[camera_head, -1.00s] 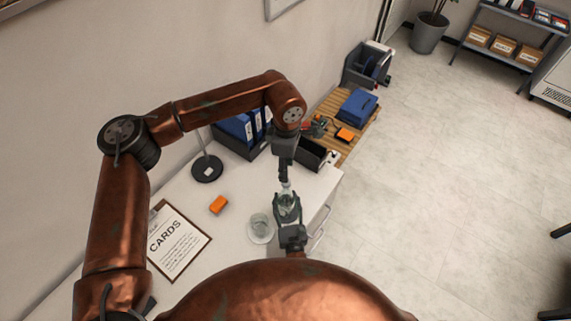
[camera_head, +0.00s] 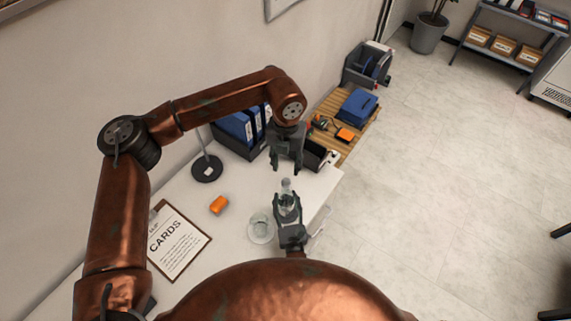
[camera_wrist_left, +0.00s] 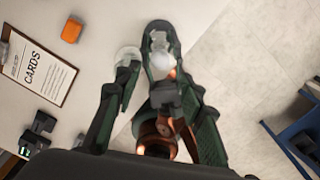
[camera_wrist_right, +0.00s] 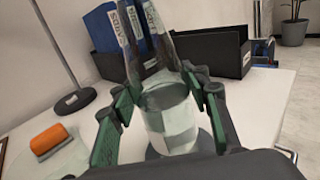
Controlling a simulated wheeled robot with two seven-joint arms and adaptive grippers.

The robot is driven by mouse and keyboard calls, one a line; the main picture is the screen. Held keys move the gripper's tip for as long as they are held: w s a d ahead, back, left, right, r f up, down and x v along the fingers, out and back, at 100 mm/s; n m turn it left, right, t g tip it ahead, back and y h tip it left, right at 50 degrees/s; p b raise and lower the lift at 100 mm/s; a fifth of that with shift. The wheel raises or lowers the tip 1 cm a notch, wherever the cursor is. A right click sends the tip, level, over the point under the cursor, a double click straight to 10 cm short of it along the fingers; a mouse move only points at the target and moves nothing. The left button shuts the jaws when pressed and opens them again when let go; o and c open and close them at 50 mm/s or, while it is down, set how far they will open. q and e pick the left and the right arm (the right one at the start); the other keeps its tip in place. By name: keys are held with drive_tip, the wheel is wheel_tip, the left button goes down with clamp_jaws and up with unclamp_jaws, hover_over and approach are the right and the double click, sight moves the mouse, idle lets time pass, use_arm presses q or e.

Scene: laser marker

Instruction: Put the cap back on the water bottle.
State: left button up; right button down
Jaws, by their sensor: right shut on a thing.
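The clear water bottle (camera_head: 287,187) stands upright at the desk's right side, water inside. My right gripper (camera_head: 287,202) is shut around its body; the right wrist view shows the bottle (camera_wrist_right: 170,118) between the fingers, its top cut off. My left gripper (camera_head: 285,171) is open just above the bottle top, with nothing seen between its fingers. In the left wrist view a pale round piece (camera_wrist_left: 162,62) shows at the bottle's top. It looks like the cap, but I cannot tell whether it is seated.
A glass on a white saucer (camera_head: 261,237) stands close left of the bottle. An orange block (camera_head: 219,204), a clipboard (camera_head: 180,240), a lamp base (camera_head: 207,169) and blue binders (camera_head: 236,128) are farther left. A black tray (camera_head: 315,156) is behind the left gripper.

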sight(286, 181)
idle(0.3)
use_arm(q)
drive_tip(key=shift+f, duration=4.05)
drive_tip(key=shift+c, duration=0.3)
clamp_jaws()
drive_tip(key=m, duration=1.2)
drive_tip(key=shift+m, duration=0.3)
drive_tip(key=shift+o, duration=0.6)
unclamp_jaws()
drive_tip(key=shift+r, duration=0.1)
